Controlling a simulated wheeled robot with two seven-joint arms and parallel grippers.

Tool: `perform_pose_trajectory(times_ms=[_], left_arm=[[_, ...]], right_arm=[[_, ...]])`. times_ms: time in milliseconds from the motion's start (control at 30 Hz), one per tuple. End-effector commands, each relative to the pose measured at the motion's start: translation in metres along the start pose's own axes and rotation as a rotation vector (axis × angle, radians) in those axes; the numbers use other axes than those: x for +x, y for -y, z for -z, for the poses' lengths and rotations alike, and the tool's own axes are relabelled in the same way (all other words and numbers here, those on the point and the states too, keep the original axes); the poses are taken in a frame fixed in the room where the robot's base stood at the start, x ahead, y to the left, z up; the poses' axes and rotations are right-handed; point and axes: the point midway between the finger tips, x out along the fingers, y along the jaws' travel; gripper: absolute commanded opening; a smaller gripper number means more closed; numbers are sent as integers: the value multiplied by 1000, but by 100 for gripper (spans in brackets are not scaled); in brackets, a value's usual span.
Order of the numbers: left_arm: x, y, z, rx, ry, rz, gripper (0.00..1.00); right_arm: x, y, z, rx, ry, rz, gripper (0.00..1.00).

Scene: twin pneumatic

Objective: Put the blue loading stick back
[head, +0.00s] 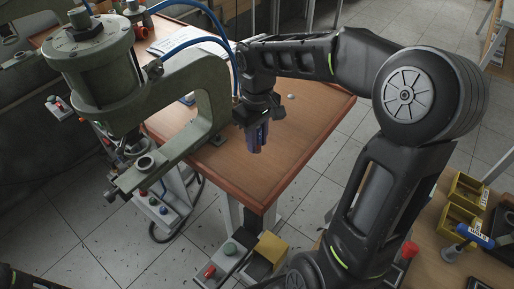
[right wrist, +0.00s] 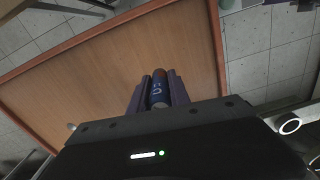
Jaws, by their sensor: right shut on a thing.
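My right gripper (head: 258,143) hangs over the brown table, pointing down, to the right of the green press. It is shut on a blue stick (right wrist: 158,90). In the right wrist view the stick lies between the two purple-grey fingers (right wrist: 158,88), with pale marks on its side and a reddish far end. The stick is mostly hidden by the fingers in the head view. The gripper is apart from the press. My left gripper is not in view.
The green press (head: 92,70) with its curved frame stands at the left. The table (head: 285,150) is mostly clear on its right. Yellow bins (head: 465,190) and a blue-and-white cylinder (head: 474,235) are on a bench at the right. A button box (head: 228,255) stands below the table.

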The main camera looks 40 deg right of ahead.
Motion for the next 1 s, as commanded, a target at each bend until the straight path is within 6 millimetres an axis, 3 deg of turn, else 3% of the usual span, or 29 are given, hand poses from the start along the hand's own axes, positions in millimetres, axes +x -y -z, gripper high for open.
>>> perform_pose_trajectory(times_ms=[200, 500, 867, 900, 1000], left_arm=[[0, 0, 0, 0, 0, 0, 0], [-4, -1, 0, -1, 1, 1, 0], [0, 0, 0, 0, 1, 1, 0], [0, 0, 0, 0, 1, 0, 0], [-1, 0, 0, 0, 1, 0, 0]], right_arm=[[3, 0, 0, 0, 1, 0, 0], [37, 0, 0, -1, 1, 1, 0], [41, 0, 0, -1, -1, 0, 0], [41, 0, 0, 0, -1, 0, 25], [40, 0, 0, 0, -1, 0, 33]])
